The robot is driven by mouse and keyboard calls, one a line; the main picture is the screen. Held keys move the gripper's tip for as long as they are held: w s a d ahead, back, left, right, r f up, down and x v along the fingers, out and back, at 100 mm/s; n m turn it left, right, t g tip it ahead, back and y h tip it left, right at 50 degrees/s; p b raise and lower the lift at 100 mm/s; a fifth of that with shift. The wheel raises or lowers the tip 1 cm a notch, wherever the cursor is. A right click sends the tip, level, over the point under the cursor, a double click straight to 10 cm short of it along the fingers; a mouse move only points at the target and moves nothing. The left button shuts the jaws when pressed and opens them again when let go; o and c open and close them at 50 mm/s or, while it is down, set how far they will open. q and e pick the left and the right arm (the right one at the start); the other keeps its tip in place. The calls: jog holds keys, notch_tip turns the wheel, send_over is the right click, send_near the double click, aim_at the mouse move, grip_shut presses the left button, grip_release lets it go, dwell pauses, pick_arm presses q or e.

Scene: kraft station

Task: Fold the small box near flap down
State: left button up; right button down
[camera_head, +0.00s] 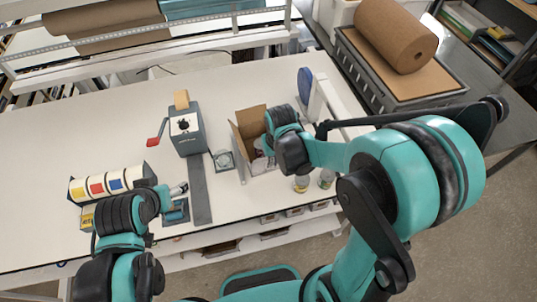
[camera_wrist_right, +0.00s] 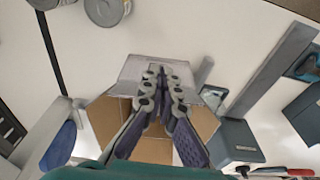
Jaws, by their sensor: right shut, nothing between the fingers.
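The small brown cardboard box (camera_head: 262,158) stands on the white table, right of centre in the head view. A flap stands up on its left side and another at its back. In the right wrist view the box (camera_wrist_right: 105,120) is open, and a pale grey flap (camera_wrist_right: 130,72) extends from its upper edge. My right gripper (camera_wrist_right: 158,72) is shut and empty, with its fingertips over that flap; contact is unclear. In the head view my right wrist hides part of the box. My left gripper (camera_head: 178,189) is low at the table's left front, its fingers too small to read.
Two small jars (camera_head: 301,183) stand in front of the box. A grey dispenser with a red crank (camera_head: 187,132), a small square dish (camera_head: 223,160) and a roll holder (camera_head: 110,184) are to the left. A blue disc (camera_head: 305,82) and white post stand behind right.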

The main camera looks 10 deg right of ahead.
jog(key=shift+w, duration=0.1)
jog(key=shift+w+a+r+b, duration=0.1)
jog(key=shift+w+a+b, duration=0.1)
jog(key=shift+w, duration=1.1)
jog(key=shift+w+a+b, duration=0.15)
jog(key=shift+w+b, duration=0.05)
jog(key=shift+w, duration=1.1)
jog(key=w, duration=0.1)
jog(key=w+f+b, duration=0.1)
jog(key=shift+w+a, duration=0.15)
jog(key=shift+w, duration=0.25)
jog(key=shift+w+a+f+b, duration=0.1)
jog(key=shift+w+f+b, duration=0.35)
jog(key=shift+f+b, duration=0.4)
jog(key=shift+r, duration=0.15)
